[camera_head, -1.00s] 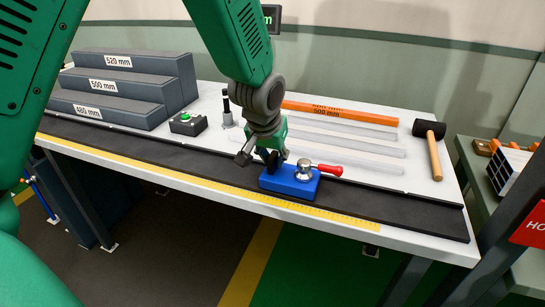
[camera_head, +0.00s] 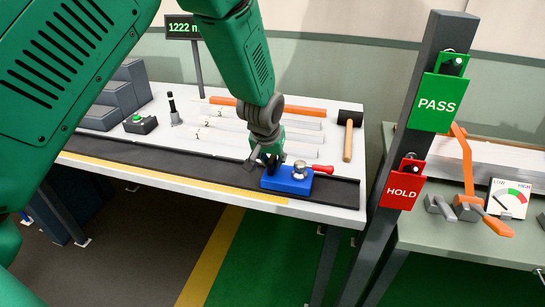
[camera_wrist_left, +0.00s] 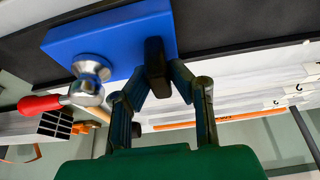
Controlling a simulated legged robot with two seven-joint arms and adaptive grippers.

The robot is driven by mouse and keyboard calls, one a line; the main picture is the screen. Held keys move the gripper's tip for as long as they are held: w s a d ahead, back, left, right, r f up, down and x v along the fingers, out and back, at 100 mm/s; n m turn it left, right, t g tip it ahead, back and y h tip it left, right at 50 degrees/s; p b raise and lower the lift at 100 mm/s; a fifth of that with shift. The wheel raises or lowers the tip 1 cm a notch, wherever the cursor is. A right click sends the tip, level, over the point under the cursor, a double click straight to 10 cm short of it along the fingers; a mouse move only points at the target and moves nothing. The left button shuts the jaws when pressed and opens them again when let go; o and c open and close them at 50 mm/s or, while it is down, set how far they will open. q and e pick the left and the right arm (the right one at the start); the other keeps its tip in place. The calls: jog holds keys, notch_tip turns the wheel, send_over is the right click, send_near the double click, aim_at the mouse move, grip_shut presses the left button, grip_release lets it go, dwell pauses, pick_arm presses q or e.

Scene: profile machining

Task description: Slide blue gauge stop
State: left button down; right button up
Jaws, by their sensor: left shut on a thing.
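The blue gauge stop (camera_head: 287,181) is a blue block on the dark rail (camera_head: 200,172) along the bench's front, near the rail's right end. It carries a silver ball-shaped clamp with a red handle (camera_head: 322,169) on its right side. My left gripper (camera_head: 270,160) is shut on the black post of the stop, at the block's left part. In the left wrist view the fingers (camera_wrist_left: 158,85) close around the black post (camera_wrist_left: 155,58) on the blue block (camera_wrist_left: 110,42). The display (camera_head: 183,28) reads 1222, its unit partly hidden by my arm. My right gripper is not in view.
A yellow scale (camera_head: 170,182) runs along the bench front. Behind the rail lie pale numbered bars (camera_head: 240,125), an orange bar (camera_head: 300,110) and a mallet (camera_head: 348,140). A post with PASS (camera_head: 437,104) and HOLD (camera_head: 404,190) signs stands right of the bench.

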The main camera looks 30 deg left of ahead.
pick_arm(q)
jog(key=shift+w+d+r, duration=0.1)
jog(key=shift+w+d, duration=0.15)
jog(key=shift+d, duration=0.2)
jog(key=shift+w+d, duration=0.15)
jog(key=shift+d, duration=0.55)
jog(key=c, duration=1.5)
grip_release()
jog(key=shift+d+r, duration=0.1)
jog(key=shift+a, duration=0.55)
jog(key=shift+s+r, duration=0.1)
jog(key=shift+s, duration=0.1)
jog(key=v, duration=1.1)
jog(key=shift+s+r, duration=0.15)
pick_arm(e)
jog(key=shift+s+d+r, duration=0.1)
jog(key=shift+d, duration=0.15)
pick_arm(q)
jog(key=shift+d, duration=0.1)
